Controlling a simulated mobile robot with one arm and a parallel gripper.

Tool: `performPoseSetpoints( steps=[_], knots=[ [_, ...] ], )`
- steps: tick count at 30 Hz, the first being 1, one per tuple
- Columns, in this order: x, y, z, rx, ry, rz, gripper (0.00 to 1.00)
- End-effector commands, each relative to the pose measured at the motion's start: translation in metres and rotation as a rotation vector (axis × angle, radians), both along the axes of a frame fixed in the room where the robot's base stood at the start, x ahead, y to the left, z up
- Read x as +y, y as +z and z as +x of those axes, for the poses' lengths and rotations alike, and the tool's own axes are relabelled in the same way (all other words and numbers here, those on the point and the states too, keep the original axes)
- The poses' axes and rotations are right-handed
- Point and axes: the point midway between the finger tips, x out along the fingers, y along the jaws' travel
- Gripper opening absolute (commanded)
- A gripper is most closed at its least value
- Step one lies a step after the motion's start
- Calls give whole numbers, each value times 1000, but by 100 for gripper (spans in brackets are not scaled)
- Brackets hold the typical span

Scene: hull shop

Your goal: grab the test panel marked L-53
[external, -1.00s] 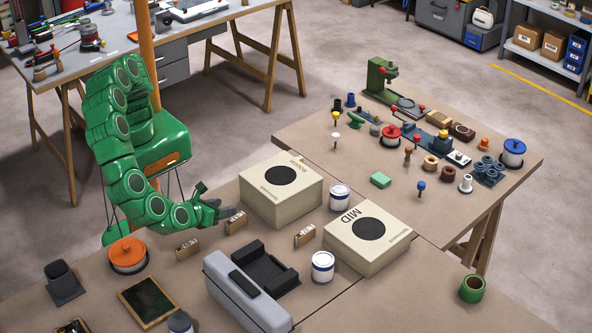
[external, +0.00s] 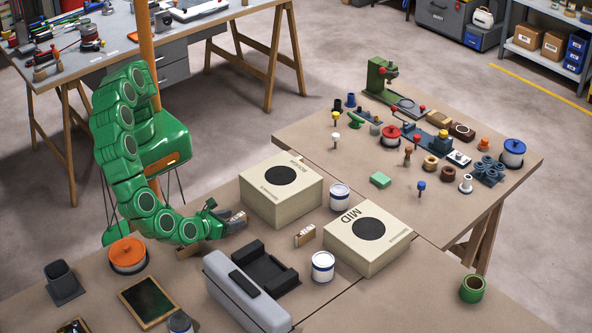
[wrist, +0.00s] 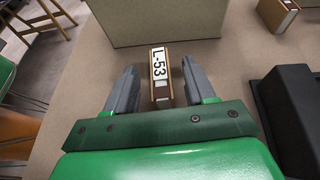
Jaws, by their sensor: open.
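The test panel marked L-53 (wrist: 162,78) is a small upright block with brown edges and a white label, seen in the wrist view. My gripper (wrist: 158,72) is open, with one grey finger on each side of the panel. Another at the left (external: 188,250) is mostly hidden by my arm.
A cream box (external: 282,203) stands just beyond the panel. A second cream box marked MID (external: 352,245) and white cans (external: 323,262) are to the right. A grey case with a black cradle (external: 235,290) is in front.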

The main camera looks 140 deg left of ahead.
Motion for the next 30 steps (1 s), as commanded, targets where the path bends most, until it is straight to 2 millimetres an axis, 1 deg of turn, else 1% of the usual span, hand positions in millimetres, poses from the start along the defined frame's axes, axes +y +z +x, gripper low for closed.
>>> performPoseSetpoints(
  steps=[1, 5, 12, 20, 21, 23, 30],
  knots=[
    [8, -3, -1, 2, 1, 1, 54],
    [19, -8, -2, 0, 0, 1, 54],
    [20, -8, -2, -1, -1, 0, 54],
    [20, -8, -2, 0, -1, 0, 14],
    [20, -8, -2, 0, -1, 0, 8],
    [20, -8, -2, 0, -1, 0, 0],
    [20, -8, -2, -1, -1, -1, 0]
  ],
)
